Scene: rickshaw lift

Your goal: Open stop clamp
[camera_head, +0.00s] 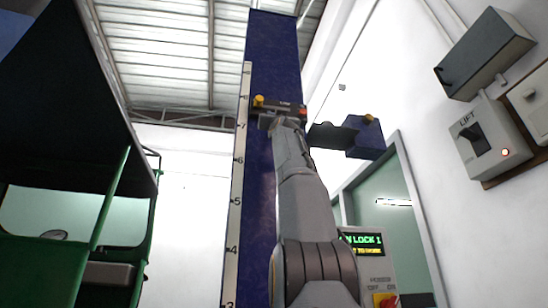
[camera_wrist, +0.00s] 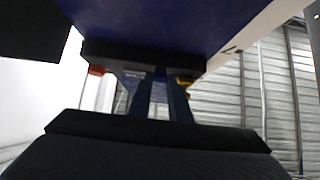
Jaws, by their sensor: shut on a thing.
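The stop clamp (camera_head: 280,106) is a dark bar across the tall blue column, high up, with a yellow knob at its left end and an orange-red piece at its right end. My arm reaches up to it, and my gripper (camera_head: 286,121) is at the clamp's middle. In the wrist view the clamp (camera_wrist: 115,52) is a dark bar under the blue column, red end left and yellow end right. My gripper (camera_wrist: 158,100) is shut on a part of the clamp between these ends. The gripped part itself is mostly hidden.
The blue column (camera_head: 275,50) carries a white numbered scale (camera_head: 236,195) on its left. A dark arm with a blue block (camera_head: 367,137) juts out right of the clamp. A green rickshaw (camera_head: 100,200) stands left. A control panel (camera_head: 362,243) and a LIFT switch box (camera_head: 488,138) are right.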

